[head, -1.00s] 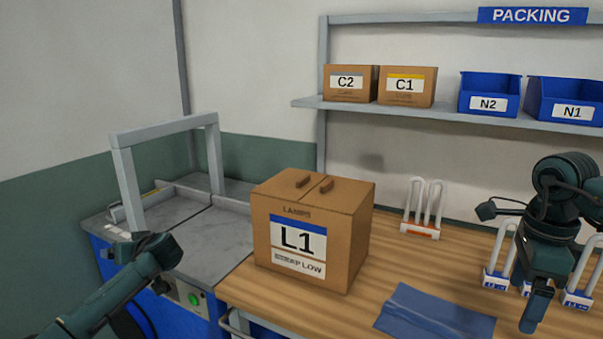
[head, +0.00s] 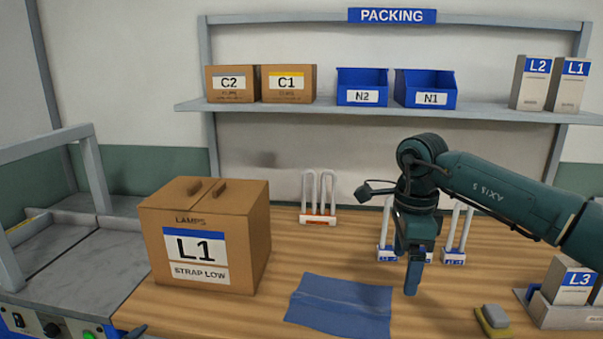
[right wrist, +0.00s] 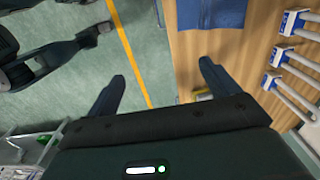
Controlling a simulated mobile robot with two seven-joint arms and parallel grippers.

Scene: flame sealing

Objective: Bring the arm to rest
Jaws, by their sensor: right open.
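My right gripper (head: 412,285) hangs pointing down over the right half of the wooden bench, seen edge-on in the head view. In the right wrist view its two fingers (right wrist: 165,85) are spread with nothing between them. Bench and floor show beyond them. Of my left gripper, only a small dark tip (head: 136,332) shows at the bottom left edge of the head view. A dark arm (right wrist: 60,45), which looks like my left one, shows at the upper left of the right wrist view; its jaw state is unclear.
A carton L1 (head: 205,240) stands left of a blue cloth (head: 340,306). White lamp tubes (head: 318,200) stand behind, some partly hidden by my right gripper. A sponge (head: 493,318) and a grey tray (head: 560,316) with box L3 (head: 570,283) are right. A shelf (head: 380,112) runs above.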

